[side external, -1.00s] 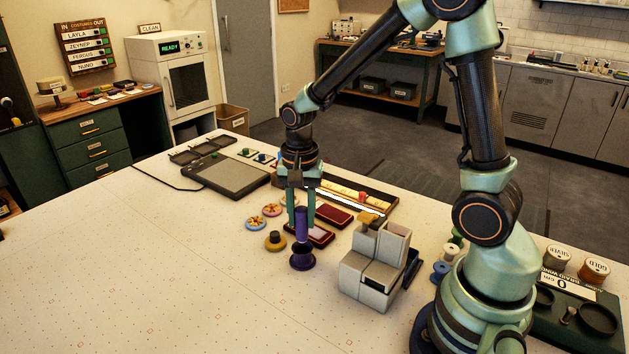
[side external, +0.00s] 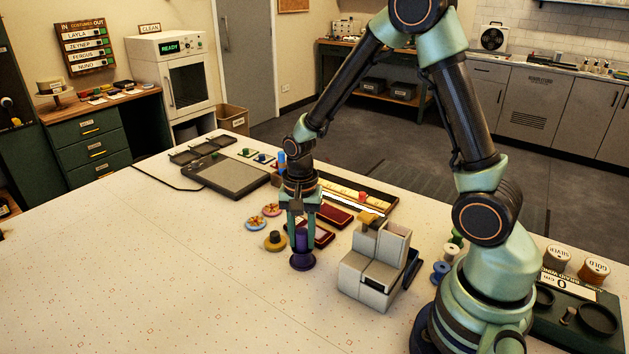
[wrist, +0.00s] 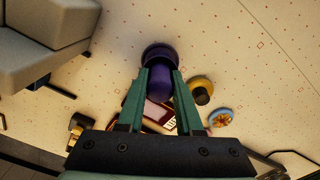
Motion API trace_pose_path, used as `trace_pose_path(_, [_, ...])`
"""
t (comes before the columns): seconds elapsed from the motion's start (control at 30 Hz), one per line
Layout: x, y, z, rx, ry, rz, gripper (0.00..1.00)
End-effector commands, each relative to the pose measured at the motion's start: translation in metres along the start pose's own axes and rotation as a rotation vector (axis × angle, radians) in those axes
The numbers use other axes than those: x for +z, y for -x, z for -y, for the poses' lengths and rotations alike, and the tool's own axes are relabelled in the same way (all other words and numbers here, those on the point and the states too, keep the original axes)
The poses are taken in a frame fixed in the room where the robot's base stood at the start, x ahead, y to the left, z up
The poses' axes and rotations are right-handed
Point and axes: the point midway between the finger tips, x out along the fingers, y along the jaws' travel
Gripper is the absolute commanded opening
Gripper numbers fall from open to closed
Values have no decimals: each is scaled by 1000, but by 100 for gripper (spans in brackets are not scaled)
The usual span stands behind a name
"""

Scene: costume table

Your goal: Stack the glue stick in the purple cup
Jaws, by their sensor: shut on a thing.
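The glue stick, a purple cylinder (side external: 301,238), stands upright between the fingers of my gripper (side external: 302,246), which is shut on it. It also shows between the fingertips in the wrist view (wrist: 160,84). The darker purple cup (side external: 302,263) stands on the table directly under the stick. Its round shape also shows beyond the fingertips in the wrist view (wrist: 155,52). The stick's lower end is at or inside the cup; how deep it sits is hidden by the fingers and the cup.
A grey blocky device (side external: 373,270) stands close on the right. A yellow-and-black knob-like piece (side external: 275,241) and round badges (side external: 270,209) lie close on the left. Dark red cases (side external: 336,216) lie behind. The table's front left is clear.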

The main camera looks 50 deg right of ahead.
Motion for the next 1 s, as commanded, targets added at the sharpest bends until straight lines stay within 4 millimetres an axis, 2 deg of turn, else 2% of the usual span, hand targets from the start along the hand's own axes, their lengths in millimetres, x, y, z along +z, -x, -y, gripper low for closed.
trace_pose_path(0.03, [0, -2, 0, 0, 0, 0, 0])
trace_pose_path(0.07, [0, -1, 0, 0, 0, 0, 46])
trace_pose_path(0.1, [0, -1, 0, 0, 0, 0, 61])
trace_pose_path(0.13, [0, -1, 0, 0, 0, 0, 64])
trace_pose_path(0.43, [0, 0, 0, 0, 0, 0, 64])
trace_pose_path(0.57, [0, 7, 0, -2, 0, -1, 64])
trace_pose_path(0.77, [-1, 41, 1, -5, 0, -3, 64])
trace_pose_path(1.0, [-1, 91, 1, -5, 0, -3, 64])
